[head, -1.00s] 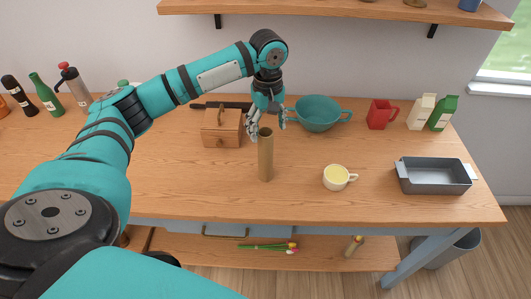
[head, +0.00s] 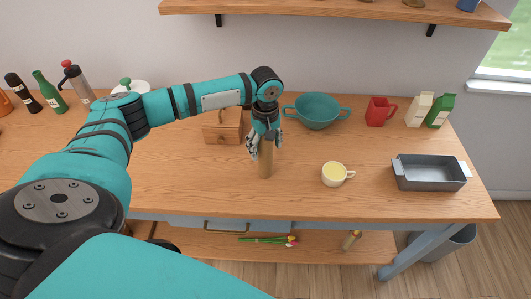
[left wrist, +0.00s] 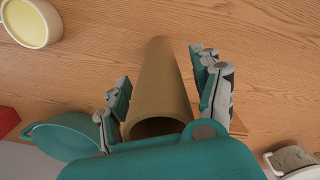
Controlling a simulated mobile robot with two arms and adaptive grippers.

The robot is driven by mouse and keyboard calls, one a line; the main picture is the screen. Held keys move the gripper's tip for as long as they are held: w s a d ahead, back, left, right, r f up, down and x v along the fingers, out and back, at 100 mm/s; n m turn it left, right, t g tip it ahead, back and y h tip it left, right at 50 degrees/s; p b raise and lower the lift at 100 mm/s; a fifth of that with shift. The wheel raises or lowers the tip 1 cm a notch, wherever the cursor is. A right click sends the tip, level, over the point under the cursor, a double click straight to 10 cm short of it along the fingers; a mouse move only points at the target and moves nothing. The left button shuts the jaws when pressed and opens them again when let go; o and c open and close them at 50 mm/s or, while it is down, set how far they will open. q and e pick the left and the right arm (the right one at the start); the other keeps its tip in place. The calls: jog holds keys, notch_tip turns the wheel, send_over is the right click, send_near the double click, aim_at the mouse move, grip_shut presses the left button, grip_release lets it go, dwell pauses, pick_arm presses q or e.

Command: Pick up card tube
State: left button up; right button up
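The card tube (head: 265,165) is a plain brown cylinder standing upright on the wooden table, near the middle. My left gripper (head: 265,144) is at its upper part, coming down from above. In the left wrist view the tube (left wrist: 162,80) lies between the fingers of my left gripper (left wrist: 165,72), with its open end towards the palm. The fingers are spread on either side, with a gap visible on the right side; I cannot tell whether the left finger touches. My right gripper is not in view.
A wooden box (head: 222,127) stands behind left of the tube and a teal two-handled bowl (head: 317,111) behind right. A cup (head: 335,175) with yellow contents and a grey baking tin (head: 430,185) are to the right. The table left of the tube is clear.

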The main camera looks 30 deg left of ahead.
pick_arm(q)
jog(key=c, duration=0.7)
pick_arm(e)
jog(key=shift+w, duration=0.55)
pick_arm(q)
jog(key=shift+r, duration=0.1)
